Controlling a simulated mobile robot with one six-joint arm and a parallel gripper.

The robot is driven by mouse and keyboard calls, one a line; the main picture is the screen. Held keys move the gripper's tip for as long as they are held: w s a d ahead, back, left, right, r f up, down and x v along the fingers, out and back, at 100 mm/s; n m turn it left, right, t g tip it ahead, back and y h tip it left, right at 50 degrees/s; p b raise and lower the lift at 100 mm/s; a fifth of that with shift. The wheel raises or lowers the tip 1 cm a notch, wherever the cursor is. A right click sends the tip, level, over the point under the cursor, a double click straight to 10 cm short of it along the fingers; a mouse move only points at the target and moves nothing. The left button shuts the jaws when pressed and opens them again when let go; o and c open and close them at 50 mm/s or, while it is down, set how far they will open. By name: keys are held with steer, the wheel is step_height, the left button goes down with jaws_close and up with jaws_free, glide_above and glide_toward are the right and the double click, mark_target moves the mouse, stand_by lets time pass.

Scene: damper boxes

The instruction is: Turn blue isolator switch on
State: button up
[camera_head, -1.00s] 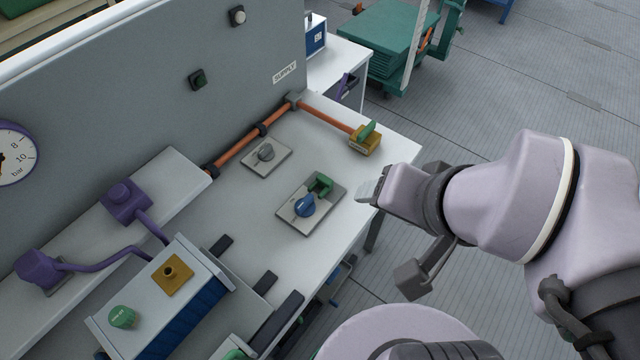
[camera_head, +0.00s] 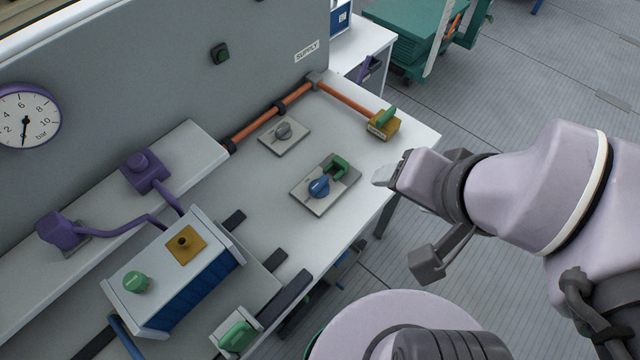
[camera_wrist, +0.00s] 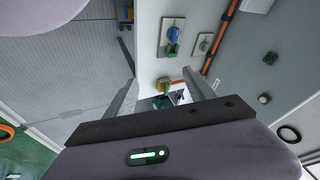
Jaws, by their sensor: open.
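The blue isolator switch (camera_head: 319,187) is a round blue knob on a grey plate (camera_head: 311,203) lying on the white worktop, with a green bracket-like part (camera_head: 340,166) beside it on the same plate. The knob also shows near the top of the wrist view (camera_wrist: 173,33). My gripper (camera_head: 384,176) is at the worktop's right edge, to the right of the plate and apart from it. In the wrist view its two fingers (camera_wrist: 163,100) stand apart with nothing held between them. The far finger is partly hidden in the head view.
A grey knob on a plate (camera_head: 283,131) sits behind the switch. An orange pipe (camera_head: 257,126) runs to a yellow valve with a green handle (camera_head: 383,123). A blue-sided box (camera_head: 205,284) and purple fittings (camera_head: 146,171) stand at left. The worktop around the switch plate is clear.

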steer(key=shift+c, duration=0.4)
steer(key=shift+w+a+r+n, duration=0.1)
steer(key=shift+w+r+n, duration=0.1)
steer(key=shift+n, duration=0.2)
steer(key=c, duration=0.4)
steer(key=w+n, duration=0.2)
steer(key=n, duration=0.1)
steer(key=w+a+n+g+p, duration=0.1)
steer(key=w+n, duration=0.1)
steer(key=n, duration=0.1)
steer(key=w+a+n+g+p, duration=0.1)
steer(key=w+n, duration=0.1)
steer(key=n, duration=0.1)
steer(key=shift+a+r, duration=0.25)
steer(key=shift+r, duration=0.15)
steer(key=shift+c, duration=0.4)
steer(key=n+g+h+p, duration=0.2)
steer(key=n+g, duration=0.2)
steer(key=n, duration=1.9)
glide_above(318, 184)
step_height(318, 184, down, 13)
step_height(318, 184, down, 17)
steer(key=b, duration=0.6)
steer(key=shift+a, duration=0.1)
